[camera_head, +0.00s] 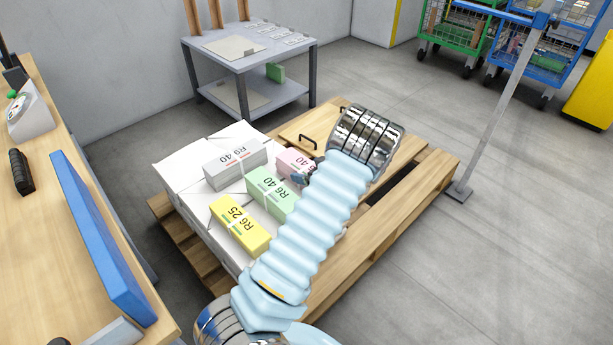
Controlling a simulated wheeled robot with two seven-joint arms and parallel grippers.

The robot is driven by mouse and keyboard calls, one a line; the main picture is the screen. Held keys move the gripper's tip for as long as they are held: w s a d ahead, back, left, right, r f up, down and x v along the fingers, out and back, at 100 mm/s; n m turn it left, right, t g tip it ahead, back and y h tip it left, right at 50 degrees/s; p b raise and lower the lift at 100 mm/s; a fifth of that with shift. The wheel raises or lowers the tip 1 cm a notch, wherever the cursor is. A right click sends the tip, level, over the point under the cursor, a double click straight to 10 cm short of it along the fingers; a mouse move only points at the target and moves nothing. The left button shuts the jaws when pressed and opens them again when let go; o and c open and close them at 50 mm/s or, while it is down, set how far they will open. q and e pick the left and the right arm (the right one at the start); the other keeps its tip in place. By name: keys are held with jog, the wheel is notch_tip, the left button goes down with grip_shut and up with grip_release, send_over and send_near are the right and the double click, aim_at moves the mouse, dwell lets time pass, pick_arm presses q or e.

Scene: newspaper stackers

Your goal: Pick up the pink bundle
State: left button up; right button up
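The pink bundle (290,162) lies among other bundles on the white stack on the pallet. Part of it is hidden behind my arm. My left gripper (301,178) shows only as a small dark shape at the near right side of the pink bundle, mostly covered by my light blue sleeved arm. Whether its fingers are open, or touch the bundle, cannot be seen. My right gripper is not in view.
Grey (235,163), green (266,190) and yellow (238,222) bundles lie close by on the white stack (182,165). The wooden pallet (437,172) carries them. A grey table (247,50) stands behind, a wooden workbench (42,240) at left.

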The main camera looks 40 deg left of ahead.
pick_arm(q)
grip_shut()
jog(key=shift+r, duration=0.1)
dwell(0.3)
jog(key=shift+r, duration=0.6)
notch_tip(320, 180, up, 2)
jog(key=shift+w+r+p, duration=0.1)
jog(key=shift+r+p, duration=0.05)
jog(key=shift+p, duration=0.2)
jog(key=w+d+r, duration=0.1)
jog(key=r, duration=0.1)
jog(key=w+d+r, duration=0.1)
jog(key=d+r, duration=0.1)
jog(key=d+r+p, duration=0.1)
jog(key=r, duration=0.1)
jog(key=shift+w+d, duration=0.3)
jog(key=shift+w, duration=0.1)
jog(key=w+d+r, duration=0.3)
jog(key=w+d, duration=0.1)
jog(key=d, duration=0.3)
jog(key=shift+w+r, duration=0.25)
